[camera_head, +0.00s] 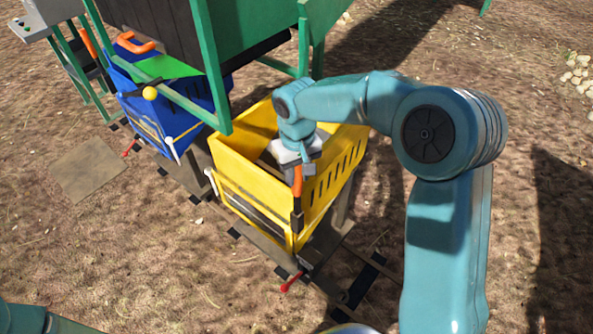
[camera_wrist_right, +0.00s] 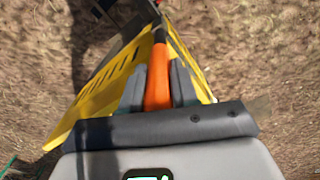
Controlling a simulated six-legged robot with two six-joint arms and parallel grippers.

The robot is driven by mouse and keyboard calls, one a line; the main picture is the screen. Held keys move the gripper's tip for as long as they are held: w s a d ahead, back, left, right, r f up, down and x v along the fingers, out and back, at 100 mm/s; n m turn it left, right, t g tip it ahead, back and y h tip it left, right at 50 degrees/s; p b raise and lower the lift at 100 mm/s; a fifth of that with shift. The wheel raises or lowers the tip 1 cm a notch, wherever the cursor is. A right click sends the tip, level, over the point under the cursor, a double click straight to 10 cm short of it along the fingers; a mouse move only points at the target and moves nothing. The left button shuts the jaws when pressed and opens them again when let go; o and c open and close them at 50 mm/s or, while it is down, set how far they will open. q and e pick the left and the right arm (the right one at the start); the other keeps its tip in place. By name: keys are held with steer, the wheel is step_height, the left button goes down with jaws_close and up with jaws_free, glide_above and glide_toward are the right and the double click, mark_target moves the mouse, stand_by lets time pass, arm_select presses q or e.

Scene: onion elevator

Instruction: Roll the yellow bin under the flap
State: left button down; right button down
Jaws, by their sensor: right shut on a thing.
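The yellow bin (camera_head: 248,186) stands on the rails, in the middle of the head view, with slotted side walls. My right gripper (camera_head: 298,160) is at its near right corner, shut on an upright orange handle (camera_head: 297,183). In the right wrist view the orange handle (camera_wrist_right: 158,75) lies between the two grey fingers, with the yellow bin (camera_wrist_right: 95,100) around it. A bright green panel (camera_head: 168,68), perhaps the flap, hangs over the blue bin (camera_head: 180,120) at upper left. My left gripper is out of view; only part of its arm shows at the lower left.
The rails (camera_head: 205,205) run from upper left to lower right under both bins. A green frame (camera_head: 212,70) stands close behind the yellow bin. Red-tipped levers (camera_head: 290,282) stick out beside the track. Bare ground lies to the left and right.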

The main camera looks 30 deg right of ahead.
steer(key=shift+w+a, duration=0.1)
steer(key=shift+a, duration=0.05)
steer(key=c, duration=0.8)
jaws_free()
steer(key=shift+w, duration=0.1)
steer(key=shift+c, duration=0.2)
steer(key=shift+r, duration=0.2)
step_height(320, 180, up, 16)
steer(key=p, duration=0.1)
steer(key=shift+f, duration=0.1)
